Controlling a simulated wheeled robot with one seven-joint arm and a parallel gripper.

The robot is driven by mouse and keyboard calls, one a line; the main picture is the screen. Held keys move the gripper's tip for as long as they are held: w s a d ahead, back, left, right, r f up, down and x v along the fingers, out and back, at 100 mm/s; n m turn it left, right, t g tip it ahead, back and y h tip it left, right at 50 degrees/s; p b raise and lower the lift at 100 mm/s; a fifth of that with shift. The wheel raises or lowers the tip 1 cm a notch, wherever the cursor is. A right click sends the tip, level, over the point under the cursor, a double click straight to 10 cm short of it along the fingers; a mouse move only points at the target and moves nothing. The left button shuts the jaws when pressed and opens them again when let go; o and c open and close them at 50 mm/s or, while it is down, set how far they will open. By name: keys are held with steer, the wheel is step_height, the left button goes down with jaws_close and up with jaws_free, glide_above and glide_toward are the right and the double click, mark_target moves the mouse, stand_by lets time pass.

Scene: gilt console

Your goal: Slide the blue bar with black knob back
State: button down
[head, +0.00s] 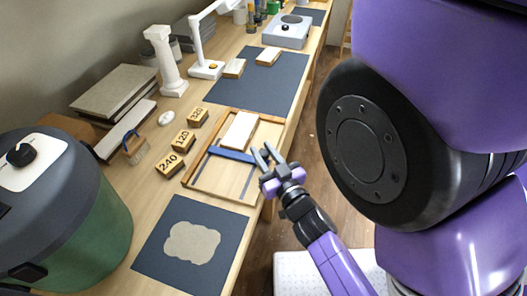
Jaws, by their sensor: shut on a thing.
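The blue bar (229,154) lies across a shallow wooden frame (189,176) on the bench. Its black knob cannot be made out and is hidden at my fingers. My gripper (263,155) is at the right end of the bar, by the frame's right side, shut on the bar's knob end. A white block with wooden edges (238,130) lies inside the frame, just behind the bar. The front part of the frame is empty, with dark strips along its sides.
Wooden blocks marked 320 (197,117), 120 (184,141) and 240 (169,165) stand left of the frame. A dark mat with a beige patch (193,243) lies in front. A green-and-grey drum (84,220) stands front left. Another dark mat (285,88) lies behind the frame.

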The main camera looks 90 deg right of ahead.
stand_by(0.3)
steer(key=w+a, duration=0.1)
steer(key=a, duration=0.2)
steer(key=w+a+b, duration=0.1)
steer(key=a, duration=0.3)
steer(key=w+a+b, duration=0.1)
steer(key=a, duration=0.2)
steer(key=shift+w+a, duration=0.3)
steer(key=shift+a, duration=0.05)
steer(key=c, duration=1.1)
jaws_free()
steer(key=shift+a, duration=0.1)
steer(key=b+v, duration=0.1)
steer(key=v, duration=0.6)
steer(key=shift+s+a, duration=0.2)
steer(key=shift+a, duration=0.15)
